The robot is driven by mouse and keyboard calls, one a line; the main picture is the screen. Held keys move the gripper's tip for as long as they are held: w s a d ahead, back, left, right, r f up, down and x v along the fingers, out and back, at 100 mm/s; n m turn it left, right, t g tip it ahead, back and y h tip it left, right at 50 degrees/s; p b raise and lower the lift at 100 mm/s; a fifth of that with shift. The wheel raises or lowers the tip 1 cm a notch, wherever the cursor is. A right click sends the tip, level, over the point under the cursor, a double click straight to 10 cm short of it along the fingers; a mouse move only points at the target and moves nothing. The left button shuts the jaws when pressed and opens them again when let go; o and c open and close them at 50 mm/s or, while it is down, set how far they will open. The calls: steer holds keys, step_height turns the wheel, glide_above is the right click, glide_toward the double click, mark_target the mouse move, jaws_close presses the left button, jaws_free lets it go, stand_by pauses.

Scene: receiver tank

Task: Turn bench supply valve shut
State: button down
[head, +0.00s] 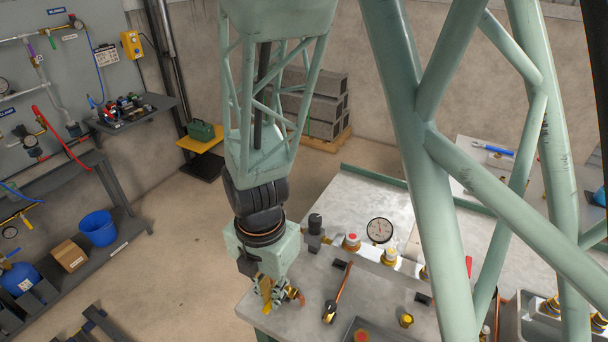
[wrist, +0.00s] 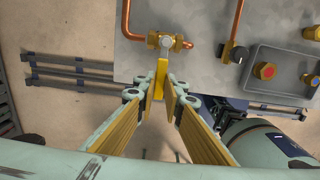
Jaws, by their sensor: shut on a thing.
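The bench supply valve (wrist: 168,42) has a brass body with copper pipe on it, at the bench edge in the wrist view. Its yellow lever (wrist: 160,72) points away from the body, out past the edge, toward my gripper. My gripper (wrist: 158,92) is shut on the lever's outer end, with a yellow-padded finger on each side. In the head view my gripper (head: 267,292) is at the near left corner of the bench, with the brass valve (head: 296,295) just to its right. The fingers partly hide the lever there.
The grey bench (head: 350,205) carries a dial gauge (head: 379,230), a manifold with red and yellow caps, and a black knob (head: 329,312) on a copper pipe. Open floor lies left of the bench.

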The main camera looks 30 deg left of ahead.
steer(key=shift+r, duration=0.15)
steer(key=c, duration=2.7)
jaws_free()
steer(key=shift+a, duration=0.2)
